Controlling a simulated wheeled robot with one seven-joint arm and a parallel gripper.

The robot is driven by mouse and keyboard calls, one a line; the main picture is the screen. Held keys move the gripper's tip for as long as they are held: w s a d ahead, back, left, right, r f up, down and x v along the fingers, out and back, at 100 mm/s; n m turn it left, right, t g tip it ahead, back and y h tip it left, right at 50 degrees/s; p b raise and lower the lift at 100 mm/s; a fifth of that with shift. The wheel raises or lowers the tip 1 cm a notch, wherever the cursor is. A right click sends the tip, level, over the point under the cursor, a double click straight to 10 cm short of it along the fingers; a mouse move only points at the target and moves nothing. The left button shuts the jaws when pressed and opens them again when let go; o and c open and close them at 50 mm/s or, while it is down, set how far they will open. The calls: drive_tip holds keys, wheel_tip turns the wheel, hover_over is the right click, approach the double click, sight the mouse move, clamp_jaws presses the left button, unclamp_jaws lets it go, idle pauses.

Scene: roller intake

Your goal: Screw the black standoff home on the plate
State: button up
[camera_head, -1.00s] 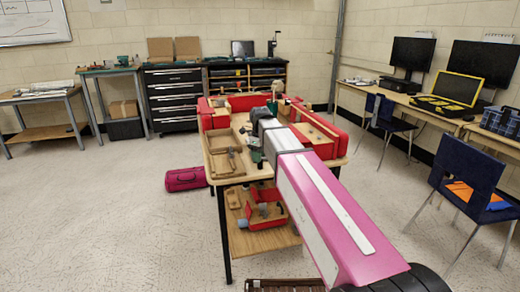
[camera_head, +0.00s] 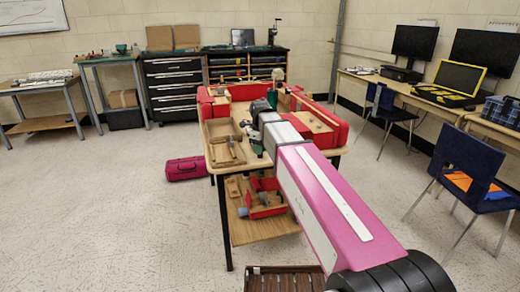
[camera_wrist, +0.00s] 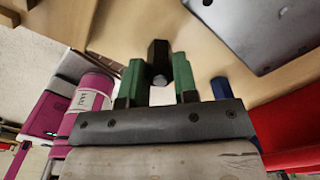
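In the wrist view my gripper (camera_wrist: 158,85) has two green fingers, one on each side of a black six-sided standoff (camera_wrist: 158,56). The fingers look closed against its sides. A pale round end of the standoff faces the camera. A grey plate (camera_wrist: 262,38) with dark holes lies at the upper right, on or above a wooden surface, apart from the standoff. In the head view my arm reaches over the wooden table and hides most of the gripper; the standoff cannot be made out there.
The wooden table (camera_head: 221,177) carries red blocks (camera_head: 322,128) and a wooden tray (camera_head: 224,150). A lower shelf (camera_head: 262,231) holds a red box (camera_head: 265,203). A pink bag (camera_head: 186,168) lies on the floor at left. A blue chair (camera_head: 470,165) stands at right.

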drive_tip(key=shift+r, duration=3.5)
clamp_jaws()
